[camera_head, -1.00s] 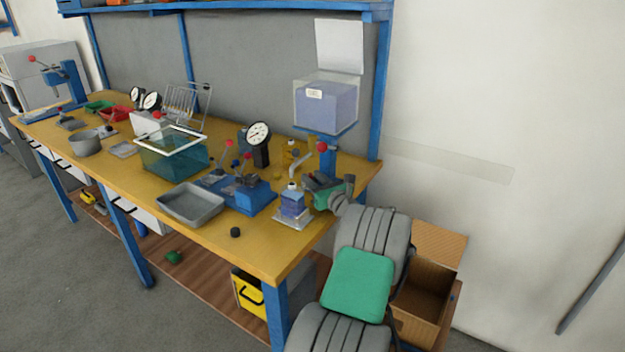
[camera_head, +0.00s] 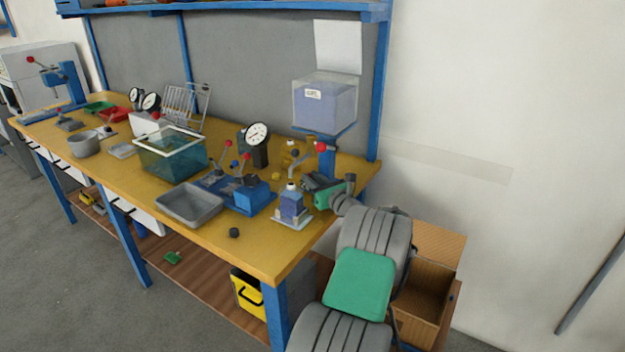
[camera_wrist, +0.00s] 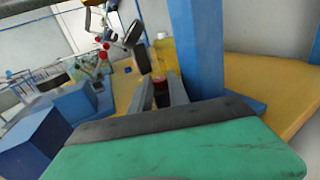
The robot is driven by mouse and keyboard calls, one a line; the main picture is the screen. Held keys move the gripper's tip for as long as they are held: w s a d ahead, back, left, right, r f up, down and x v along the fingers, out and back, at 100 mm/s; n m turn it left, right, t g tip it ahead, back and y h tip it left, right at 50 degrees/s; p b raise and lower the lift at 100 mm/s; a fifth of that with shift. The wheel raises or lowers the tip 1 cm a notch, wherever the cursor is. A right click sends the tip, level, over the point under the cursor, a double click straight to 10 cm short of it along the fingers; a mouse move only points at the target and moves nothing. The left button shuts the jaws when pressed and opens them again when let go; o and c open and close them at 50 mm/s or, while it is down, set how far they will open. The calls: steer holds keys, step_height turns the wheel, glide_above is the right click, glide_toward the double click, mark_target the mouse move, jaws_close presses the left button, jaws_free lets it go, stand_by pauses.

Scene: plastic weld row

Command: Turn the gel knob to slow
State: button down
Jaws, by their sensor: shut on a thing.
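The gel dispenser is a clear box (camera_head: 325,104) of bluish gel on a blue post at the back right of the bench. Below it in the head view is a red part (camera_head: 324,146) with a grey lever reaching left. My gripper (camera_wrist: 162,94) is at the post's foot; its green body also shows in the head view (camera_head: 322,192). In the wrist view its two grey fingers close around a small dark-red piece (camera_wrist: 159,82), which appears to be the gel knob. The fingers hide much of it, and I cannot read its setting.
A yellow bottle (camera_wrist: 165,54) stands just behind the fingers. The blue post (camera_wrist: 197,45) rises close on their right. The front right bench corner is clear.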

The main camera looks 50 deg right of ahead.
steer(key=shift+d+n+y, duration=0.2)
steer(key=shift+n+y, duration=0.2)
steer(key=shift+d+n+t+y, duration=0.1)
steer(key=shift+n+t+y, duration=0.3)
steer(key=shift+n+y, duration=0.75)
steer(key=shift+m+y, duration=0.25)
steer(key=c, duration=1.5)
jaws_free()
